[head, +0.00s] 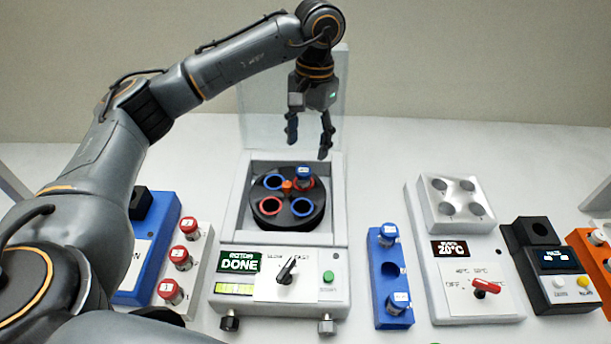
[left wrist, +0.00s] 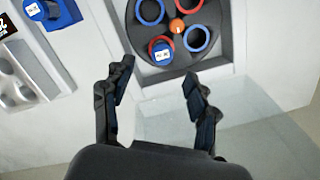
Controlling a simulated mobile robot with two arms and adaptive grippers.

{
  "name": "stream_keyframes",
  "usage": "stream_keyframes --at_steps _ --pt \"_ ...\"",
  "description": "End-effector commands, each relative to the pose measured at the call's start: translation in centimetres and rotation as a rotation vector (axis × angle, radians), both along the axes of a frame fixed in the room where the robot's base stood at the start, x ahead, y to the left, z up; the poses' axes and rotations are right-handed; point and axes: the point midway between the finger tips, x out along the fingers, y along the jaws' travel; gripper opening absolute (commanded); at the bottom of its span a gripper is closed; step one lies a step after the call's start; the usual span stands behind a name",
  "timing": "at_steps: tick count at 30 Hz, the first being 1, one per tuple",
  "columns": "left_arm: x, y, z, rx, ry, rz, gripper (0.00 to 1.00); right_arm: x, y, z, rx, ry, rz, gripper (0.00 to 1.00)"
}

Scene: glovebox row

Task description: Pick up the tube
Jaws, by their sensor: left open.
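A tube with a blue cap and white label (head: 303,173) stands in the back-right hole of the dark round rotor (head: 284,205), inside the open centrifuge (head: 229,282). That hole has a red ring. In the left wrist view the tube (left wrist: 160,53) shows just beyond the fingertips, between their lines. My left gripper (head: 308,148) is open, empty and pointing down, above and slightly behind the tube. It also shows open in the left wrist view (left wrist: 158,72). The fingers do not touch the tube. My right gripper is not in view.
The clear lid (head: 255,120) stands raised behind the rotor. The centrifuge display reads DONE. Red-capped tubes stand in a white rack (head: 196,256) at left. A blue rack (head: 392,272) holds two blue-capped tubes at right, beside a white heating block (head: 463,262).

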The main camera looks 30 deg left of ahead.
Motion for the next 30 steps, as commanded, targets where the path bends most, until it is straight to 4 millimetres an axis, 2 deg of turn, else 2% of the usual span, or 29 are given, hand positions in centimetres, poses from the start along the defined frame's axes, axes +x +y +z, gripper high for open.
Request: stream_keyframes --at_steps 3,11,16,21,29,30 --pt "-0.3 0.1 -1.9 0.0 0.002 0.001 0.59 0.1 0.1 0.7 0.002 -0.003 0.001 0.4" --pt "-0.5 0.2 -3.8 0.0 0.001 0.001 0.59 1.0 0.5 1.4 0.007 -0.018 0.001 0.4" --pt "-1.0 0.5 -6.1 0.0 0.004 0.0 0.59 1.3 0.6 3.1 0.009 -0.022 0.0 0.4" --pt "-1.1 0.5 -8.2 0.0 0.0 0.0 0.59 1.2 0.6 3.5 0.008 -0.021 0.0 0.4" --pt "-1.1 0.5 -8.6 -0.001 -0.002 0.0 0.59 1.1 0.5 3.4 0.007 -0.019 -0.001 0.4" --pt "-1.1 0.5 -8.6 -0.001 -0.002 0.0 0.53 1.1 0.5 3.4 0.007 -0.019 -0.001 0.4"
